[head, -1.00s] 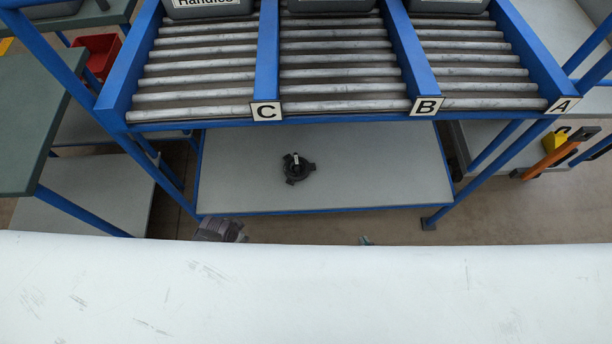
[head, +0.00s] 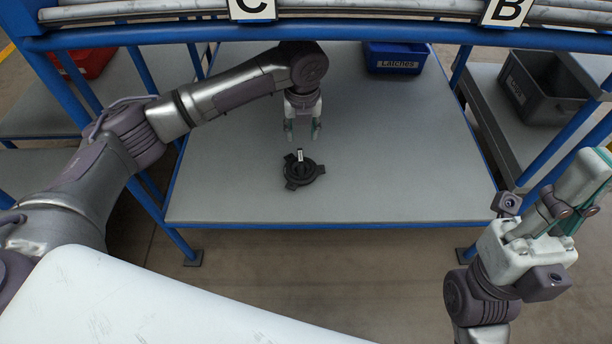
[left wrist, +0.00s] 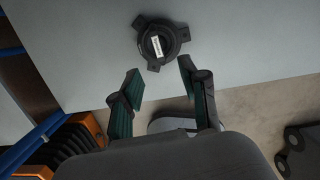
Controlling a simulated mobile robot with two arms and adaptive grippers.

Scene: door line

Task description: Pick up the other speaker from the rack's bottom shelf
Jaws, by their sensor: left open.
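The speaker (head: 303,172), black and round with mounting tabs and a white label, lies on the grey bottom shelf (head: 400,185) of the blue rack. My left gripper (head: 302,137) is open and empty just behind the speaker in the head view, not touching it. In the left wrist view the speaker (left wrist: 160,42) lies just past the open fingertips (left wrist: 160,83), roughly between their lines. My right gripper (head: 585,185) is at the right in front of the rack, away from the shelf; whether its fingers are apart is not clear.
A blue bin marked Latches (head: 395,58) stands at the back of the shelf. A dark grey bin (head: 543,88) stands on the unit at the right. The rack's blue front beam (head: 330,34) runs above the shelf. The shelf around the speaker is clear.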

